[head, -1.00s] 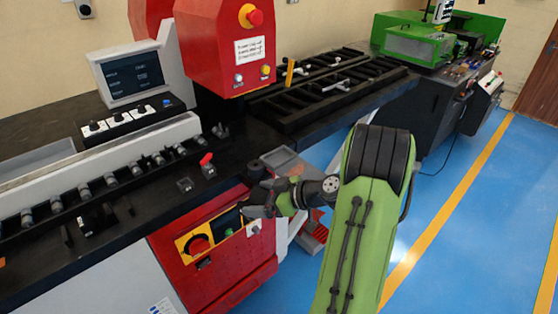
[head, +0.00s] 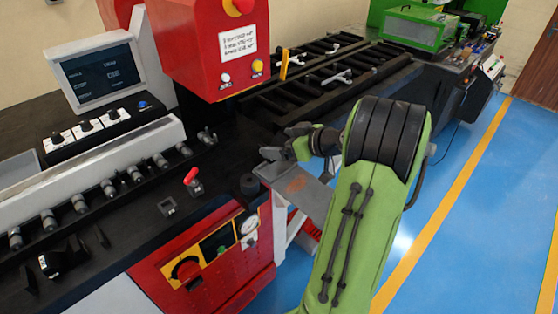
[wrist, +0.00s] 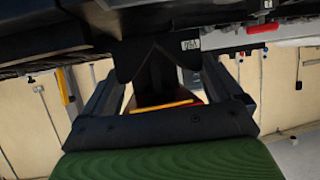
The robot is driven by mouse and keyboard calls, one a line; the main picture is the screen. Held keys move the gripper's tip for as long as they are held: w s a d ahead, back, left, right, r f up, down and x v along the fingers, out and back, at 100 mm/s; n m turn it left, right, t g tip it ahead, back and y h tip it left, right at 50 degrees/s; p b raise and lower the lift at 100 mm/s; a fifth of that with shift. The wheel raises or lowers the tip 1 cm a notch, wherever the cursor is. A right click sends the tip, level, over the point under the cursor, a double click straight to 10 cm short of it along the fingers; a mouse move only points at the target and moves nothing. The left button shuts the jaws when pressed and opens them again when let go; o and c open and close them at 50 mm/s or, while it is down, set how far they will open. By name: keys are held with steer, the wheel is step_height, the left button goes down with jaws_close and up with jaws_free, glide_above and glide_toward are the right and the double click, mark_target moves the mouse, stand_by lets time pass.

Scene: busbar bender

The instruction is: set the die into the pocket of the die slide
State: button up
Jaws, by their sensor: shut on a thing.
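My gripper (head: 278,150) is at the machine's right front, by the grey tray in the head view. In the wrist view its two fingers stand left and right, shut on the die (wrist: 187,62), a dark block with a V-shaped edge and a small white label. In the head view the die cannot be made out clearly. The black machine bed (head: 120,235) lies left of my gripper. The die slide and its pocket cannot be told apart from the other dark parts there.
The red press head (head: 205,60) overhangs the bed. The grey tray (head: 305,190) juts out below my gripper. A black roller table (head: 325,70) lies behind. Blue floor is clear at right.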

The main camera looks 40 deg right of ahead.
steer(key=f, duration=0.3)
steer(key=f+b, duration=0.1)
steer(key=f, duration=0.1)
steer(key=shift+w+f, duration=0.2)
steer(key=shift+f, duration=0.2)
steer(key=shift+f, duration=0.1)
steer(key=o, duration=1.5)
steer(key=shift+f, duration=0.1)
steer(key=shift+s, duration=0.1)
